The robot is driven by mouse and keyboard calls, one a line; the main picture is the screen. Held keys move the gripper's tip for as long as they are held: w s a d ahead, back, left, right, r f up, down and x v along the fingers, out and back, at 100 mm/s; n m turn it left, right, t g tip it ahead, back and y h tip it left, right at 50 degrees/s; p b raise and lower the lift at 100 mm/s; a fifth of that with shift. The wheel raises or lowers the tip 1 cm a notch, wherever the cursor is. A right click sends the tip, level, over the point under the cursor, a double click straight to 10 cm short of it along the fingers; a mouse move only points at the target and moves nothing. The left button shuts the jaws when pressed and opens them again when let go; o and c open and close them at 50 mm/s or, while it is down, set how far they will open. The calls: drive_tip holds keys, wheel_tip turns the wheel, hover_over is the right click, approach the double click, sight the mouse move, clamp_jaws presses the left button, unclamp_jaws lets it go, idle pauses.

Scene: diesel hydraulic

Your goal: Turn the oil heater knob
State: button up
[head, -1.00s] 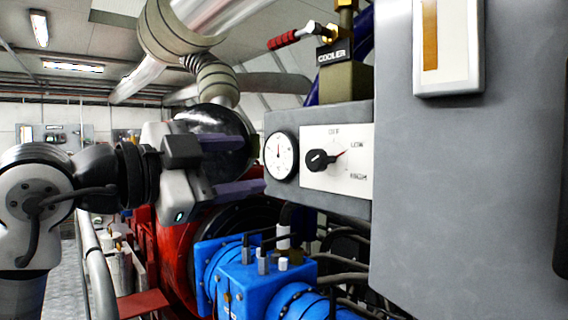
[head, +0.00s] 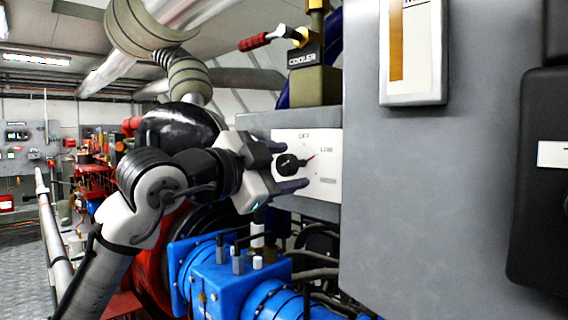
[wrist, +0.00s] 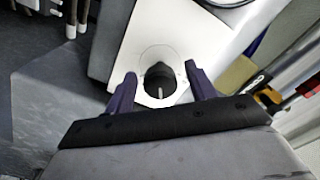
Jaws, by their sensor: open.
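The oil heater knob (head: 289,163) is a black knob on a white plate (head: 322,170) marked OFF, LOW and a partly blurred third word. The plate is on the front of a grey box. My gripper (head: 290,166) is open, with its two purple fingers pointing at the plate, one above and one below the knob in the head view. In the wrist view the knob (wrist: 159,80) lies between and just beyond the fingertips (wrist: 160,82). I cannot tell whether the fingers touch the knob. The gauge beside the plate is hidden by my gripper in the head view.
A large grey cabinet (head: 430,200) stands close on the right. Blue machinery (head: 230,275) with fittings and hoses lies below my gripper. A red-handled valve (head: 268,40) marked COOLER is above the box. A railing (head: 48,235) and open floor (head: 22,270) are at left.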

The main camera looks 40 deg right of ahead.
drive_tip(key=c, duration=1)
drive_tip(key=n+p, duration=0.1)
drive_tip(key=n, duration=0.1)
drive_tip(key=shift+d+n, duration=0.1)
drive_tip(key=shift+n, duration=0.3)
drive_tip(key=n+p, duration=0.2)
drive_tip(key=n, duration=0.1)
drive_tip(key=shift+n, duration=0.3)
drive_tip(key=n+p, duration=0.2)
drive_tip(key=n, duration=0.3)
drive_tip(key=shift+s, duration=0.1)
drive_tip(key=shift+f+n, duration=0.1)
drive_tip(key=shift+n, duration=0.3)
